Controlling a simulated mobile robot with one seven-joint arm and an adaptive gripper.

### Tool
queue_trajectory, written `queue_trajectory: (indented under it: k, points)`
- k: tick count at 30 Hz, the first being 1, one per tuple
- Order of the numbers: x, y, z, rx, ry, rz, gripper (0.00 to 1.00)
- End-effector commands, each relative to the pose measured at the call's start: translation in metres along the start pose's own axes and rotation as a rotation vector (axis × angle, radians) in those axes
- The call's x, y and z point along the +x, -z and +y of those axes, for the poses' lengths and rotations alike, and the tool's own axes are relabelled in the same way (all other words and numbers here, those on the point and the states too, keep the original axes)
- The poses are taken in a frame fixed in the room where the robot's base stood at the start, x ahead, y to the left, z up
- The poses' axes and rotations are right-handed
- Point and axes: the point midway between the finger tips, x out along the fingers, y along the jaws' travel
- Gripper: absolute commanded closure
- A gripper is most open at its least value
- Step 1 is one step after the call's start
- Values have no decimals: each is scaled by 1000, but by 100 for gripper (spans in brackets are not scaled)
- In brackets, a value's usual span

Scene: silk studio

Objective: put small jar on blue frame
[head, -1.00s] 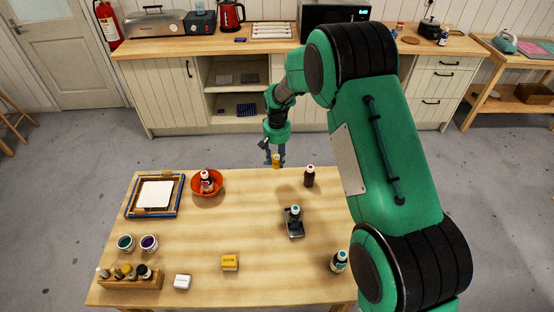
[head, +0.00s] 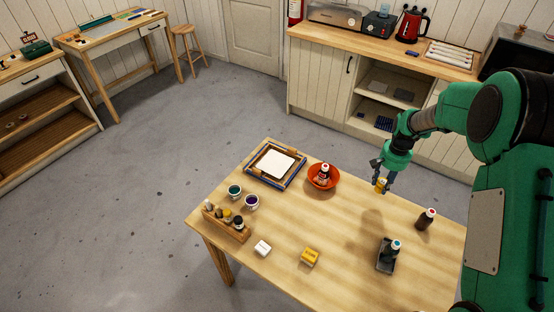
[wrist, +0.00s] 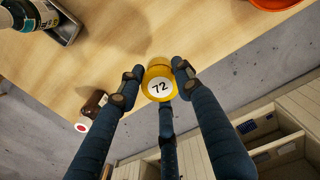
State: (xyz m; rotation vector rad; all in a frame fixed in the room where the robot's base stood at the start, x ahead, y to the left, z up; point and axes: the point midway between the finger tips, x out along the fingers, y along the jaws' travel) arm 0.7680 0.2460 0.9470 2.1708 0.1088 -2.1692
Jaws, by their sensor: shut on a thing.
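My gripper (head: 380,186) is shut on a small yellow jar and holds it above the far edge of the table. In the wrist view the small jar (wrist: 159,84) shows a round white label reading 72, between the fingers. The blue frame (head: 275,164) lies on the table's far left part, to the left of my gripper. It has a blue border, light wooden bars and a white sheet (head: 277,161) in the middle.
An orange bowl (head: 323,177) with a bottle in it stands between the blue frame and my gripper. A dark bottle (head: 426,219) and a grey tray (head: 386,262) with a bottle are at right. Two paint pots (head: 252,202) and a wooden rack (head: 226,229) are near the left edge.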

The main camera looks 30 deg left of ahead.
Motion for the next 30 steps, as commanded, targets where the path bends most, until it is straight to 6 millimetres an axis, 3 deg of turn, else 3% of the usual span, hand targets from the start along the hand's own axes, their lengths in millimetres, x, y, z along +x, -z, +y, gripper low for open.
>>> queue_trajectory:
  k: [1,11,21,30]
  points:
    - [1,-5,-18,-10,0,0,93]
    - [9,-47,-130,-50,-1,-2,93]
    - [17,-106,-236,-91,-1,-1,93]
    - [21,-152,-297,-112,-1,0,93]
